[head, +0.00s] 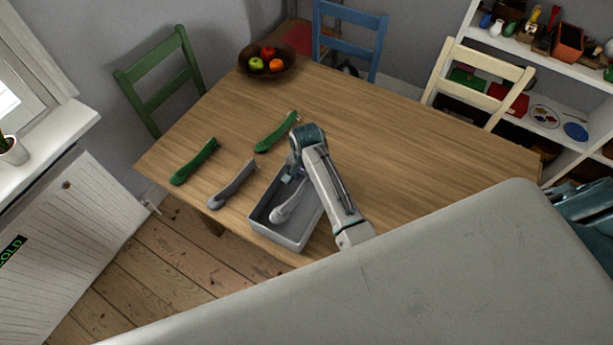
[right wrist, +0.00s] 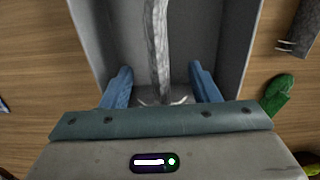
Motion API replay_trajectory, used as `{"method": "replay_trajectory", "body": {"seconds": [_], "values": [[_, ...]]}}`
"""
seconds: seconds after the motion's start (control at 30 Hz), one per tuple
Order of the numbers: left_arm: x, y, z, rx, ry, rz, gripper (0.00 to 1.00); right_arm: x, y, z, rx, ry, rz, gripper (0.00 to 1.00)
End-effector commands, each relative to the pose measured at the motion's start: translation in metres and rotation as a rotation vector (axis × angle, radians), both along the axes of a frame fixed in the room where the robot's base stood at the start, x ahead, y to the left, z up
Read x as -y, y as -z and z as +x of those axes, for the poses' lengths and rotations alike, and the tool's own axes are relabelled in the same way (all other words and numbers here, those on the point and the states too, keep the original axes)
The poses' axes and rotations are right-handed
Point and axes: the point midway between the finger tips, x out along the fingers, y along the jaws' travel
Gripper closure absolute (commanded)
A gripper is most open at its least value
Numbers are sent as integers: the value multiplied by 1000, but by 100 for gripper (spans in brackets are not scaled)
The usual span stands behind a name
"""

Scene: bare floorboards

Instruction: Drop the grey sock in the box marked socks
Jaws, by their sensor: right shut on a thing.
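A light grey sock (head: 287,207) hangs from my right gripper (head: 291,178) into the grey box (head: 292,240) on the table. In the right wrist view the sock (right wrist: 158,45) runs between the two blue fingers of the gripper (right wrist: 160,88), within the box walls (right wrist: 236,40). The gripper is shut on its upper end. Whether its lower end touches the box floor I cannot tell. A second, darker grey sock (head: 232,186) lies on the table left of the box. No marking on the box can be read. My left gripper is not in view.
Two green socks (head: 194,162) (head: 276,132) lie on the table (head: 420,140) near the box. A fruit bowl (head: 267,66) stands at the far end. Green (head: 160,75), blue (head: 350,35) and cream (head: 478,78) chairs surround the table. Its right half is clear.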

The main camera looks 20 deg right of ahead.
Motion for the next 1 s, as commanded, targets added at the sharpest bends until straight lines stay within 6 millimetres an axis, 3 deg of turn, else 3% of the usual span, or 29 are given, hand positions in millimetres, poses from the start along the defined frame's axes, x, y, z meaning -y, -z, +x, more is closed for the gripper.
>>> {"method": "replay_trajectory", "body": {"seconds": [0.27,0.3,0.4,0.43,0.77,1.0], "values": [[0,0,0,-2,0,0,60,0,0,0,0,0,0,66],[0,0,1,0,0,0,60,0,0,0,0,0,0,41],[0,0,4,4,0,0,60,0,0,0,0,0,0,21],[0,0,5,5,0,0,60,0,0,0,0,0,0,19],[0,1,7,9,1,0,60,0,-3,1,2,0,1,19],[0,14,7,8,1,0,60,-1,-39,2,7,-1,2,19]]}}
